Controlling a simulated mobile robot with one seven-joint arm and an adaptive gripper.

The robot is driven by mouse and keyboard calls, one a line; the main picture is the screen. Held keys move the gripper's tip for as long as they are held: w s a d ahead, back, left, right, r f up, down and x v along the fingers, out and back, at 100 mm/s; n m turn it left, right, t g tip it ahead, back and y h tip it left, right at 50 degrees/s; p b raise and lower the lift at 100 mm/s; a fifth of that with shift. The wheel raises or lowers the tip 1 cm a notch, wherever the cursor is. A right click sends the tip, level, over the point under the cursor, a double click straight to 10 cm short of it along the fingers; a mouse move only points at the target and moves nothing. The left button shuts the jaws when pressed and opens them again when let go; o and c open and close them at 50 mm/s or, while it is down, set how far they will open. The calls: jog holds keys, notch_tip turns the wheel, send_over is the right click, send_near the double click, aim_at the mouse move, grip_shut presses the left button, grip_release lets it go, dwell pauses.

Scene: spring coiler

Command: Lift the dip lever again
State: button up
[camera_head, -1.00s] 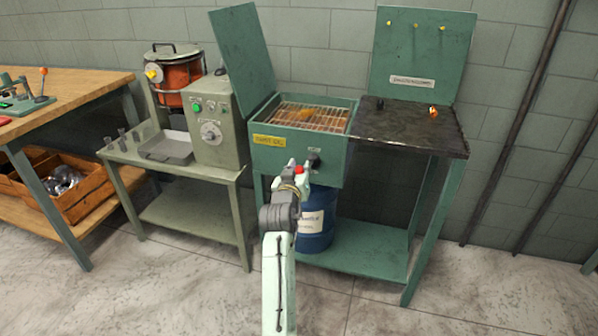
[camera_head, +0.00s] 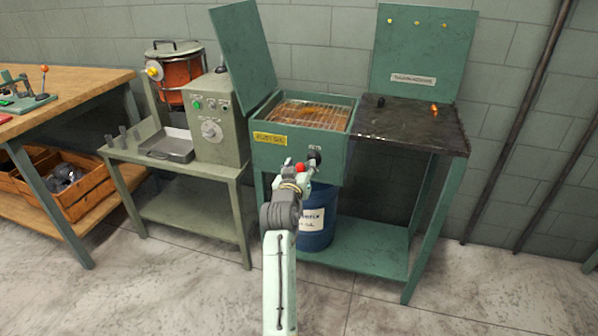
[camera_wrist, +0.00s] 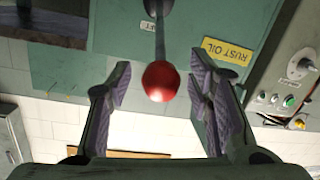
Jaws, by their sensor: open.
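The dip lever has a red ball knob (camera_head: 300,168) on a thin grey rod, at the front of the green rust oil tank (camera_head: 268,158). In the wrist view the red knob (camera_wrist: 160,82) hangs between the two spread fingers, with a visible gap on each side. My gripper (camera_head: 295,174) is open at the knob and holds nothing. The rod runs from the knob to a dark pivot (camera_head: 314,157) on the tank front. A wire rack (camera_head: 310,113) lies in the tank, with orange-brown oil or parts showing through it.
The tank lid (camera_head: 243,58) stands open. A dark drain table (camera_head: 410,128) adjoins it on the right, and a grey control box (camera_head: 215,120) stands to the left. A blue drum (camera_head: 316,222) sits below the tank.

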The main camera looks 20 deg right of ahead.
jog(key=v, duration=1.1)
jog(key=shift+s+a, duration=0.25)
jog(key=shift+s, duration=0.1)
